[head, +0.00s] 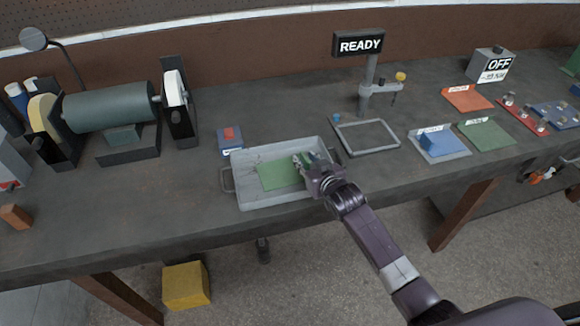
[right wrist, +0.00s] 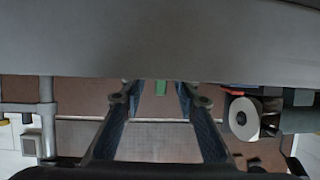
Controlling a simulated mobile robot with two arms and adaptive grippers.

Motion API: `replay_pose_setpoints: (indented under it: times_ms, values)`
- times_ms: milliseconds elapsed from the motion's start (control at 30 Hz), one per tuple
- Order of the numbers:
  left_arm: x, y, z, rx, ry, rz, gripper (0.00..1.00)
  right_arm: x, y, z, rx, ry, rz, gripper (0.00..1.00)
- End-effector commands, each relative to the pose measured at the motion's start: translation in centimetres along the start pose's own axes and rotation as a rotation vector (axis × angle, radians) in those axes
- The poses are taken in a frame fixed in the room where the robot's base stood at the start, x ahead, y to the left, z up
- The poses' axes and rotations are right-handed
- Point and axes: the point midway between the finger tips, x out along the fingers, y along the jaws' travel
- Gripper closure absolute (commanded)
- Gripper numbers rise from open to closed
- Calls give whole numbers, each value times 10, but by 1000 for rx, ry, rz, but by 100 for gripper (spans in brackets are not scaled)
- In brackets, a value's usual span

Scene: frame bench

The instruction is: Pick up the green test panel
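The green test panel (head: 278,174) lies flat in the grey metal tray (head: 262,201) on the bench. My right gripper (head: 306,160) reaches over the tray's right side, at the panel's right end. Its fingers hide part of that end. In the right wrist view, the two fingers of my right gripper (right wrist: 157,92) stand apart. A small green piece (right wrist: 162,89) shows between their tips, with a gap on each side. A large grey surface covers the top of that view and hides the very tips. My left gripper is not in view.
A bench grinder (head: 112,110) stands at the left, and a small blue box (head: 230,138) is behind the tray. Right of the tray are a grey frame fixture (head: 367,152) under the READY sign (head: 360,45), then orange, blue and green mats. The bench left of the tray is mostly clear.

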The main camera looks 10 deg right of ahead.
Motion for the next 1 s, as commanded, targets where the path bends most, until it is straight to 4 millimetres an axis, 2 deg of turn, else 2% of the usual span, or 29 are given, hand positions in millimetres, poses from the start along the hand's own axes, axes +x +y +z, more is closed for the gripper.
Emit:
replay_pose_setpoints:
  times_ms: [100,167,467,733,1000]
  values:
    - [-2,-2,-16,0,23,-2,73,11,-1,-2,1,2,-1,71]
    - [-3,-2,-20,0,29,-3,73,14,-1,-2,1,2,-1,71]
    - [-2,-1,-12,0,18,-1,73,17,-1,-1,0,2,-1,71]
    - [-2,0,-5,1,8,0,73,16,0,-1,0,2,-1,100]
    - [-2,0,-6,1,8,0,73,16,-1,-2,1,5,-1,100]
